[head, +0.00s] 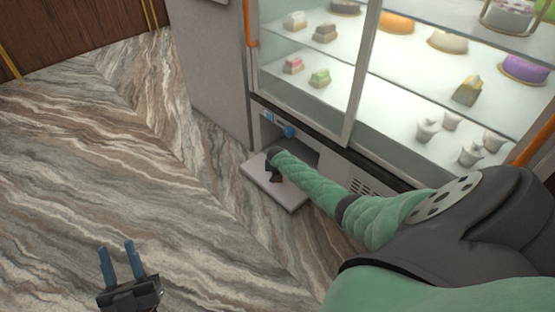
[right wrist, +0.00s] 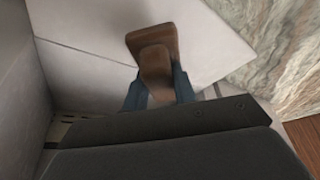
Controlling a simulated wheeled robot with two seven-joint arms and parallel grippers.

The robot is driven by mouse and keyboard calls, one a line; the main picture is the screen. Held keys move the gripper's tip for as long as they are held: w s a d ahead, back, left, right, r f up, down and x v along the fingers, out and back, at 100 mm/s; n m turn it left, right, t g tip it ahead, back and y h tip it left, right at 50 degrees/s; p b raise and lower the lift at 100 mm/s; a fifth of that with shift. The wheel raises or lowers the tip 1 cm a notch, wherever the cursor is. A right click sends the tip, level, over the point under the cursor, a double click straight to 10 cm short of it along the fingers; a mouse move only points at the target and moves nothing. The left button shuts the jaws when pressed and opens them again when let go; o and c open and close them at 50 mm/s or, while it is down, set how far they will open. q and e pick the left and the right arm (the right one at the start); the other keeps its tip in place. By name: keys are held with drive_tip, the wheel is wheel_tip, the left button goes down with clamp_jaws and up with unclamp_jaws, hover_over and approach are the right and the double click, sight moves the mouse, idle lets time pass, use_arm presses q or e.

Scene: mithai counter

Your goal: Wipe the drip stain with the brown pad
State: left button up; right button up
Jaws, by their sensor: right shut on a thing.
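The brown pad (right wrist: 168,36) has a raised brown grip (right wrist: 155,68) on it. My right gripper (right wrist: 158,82) is shut on that grip, one blue finger on each side. In the head view the pad shows as a small dark brown shape (head: 275,177) over the pale shelf (head: 283,196) at the foot of the display case. I cannot tell whether the pad touches the shelf. I cannot make out a drip stain in either view. My left gripper (head: 117,249) is open and empty, over the marbled floor at lower left.
The glass display case (head: 355,75) with several sweets and cups stands behind the shelf. A grey wall panel (head: 210,70) stands left of the case. The marbled floor (head: 130,160) to the left is clear.

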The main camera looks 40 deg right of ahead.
drive_tip(key=shift+r, duration=0.35)
drive_tip(key=shift+r+p, duration=0.25)
drive_tip(key=shift+p, duration=0.25)
drive_tip(key=shift+r, duration=0.2)
drive_tip(key=shift+r+p, duration=0.15)
drive_tip(key=shift+p, duration=0.15)
drive_tip(key=shift+r, duration=0.2)
drive_tip(key=shift+r+p, duration=0.2)
drive_tip(key=shift+p, duration=0.1)
drive_tip(key=shift+r, duration=0.15)
use_arm(q)
wheel_tip(320, 180, down, 28)
drive_tip(key=g+y, duration=0.2)
drive_tip(key=g, duration=0.7)
drive_tip(key=shift+w+d+g, duration=0.15)
drive_tip(key=shift+d+g, duration=0.25)
drive_tip(key=shift+w+r, duration=0.1)
drive_tip(key=shift+r, duration=0.1)
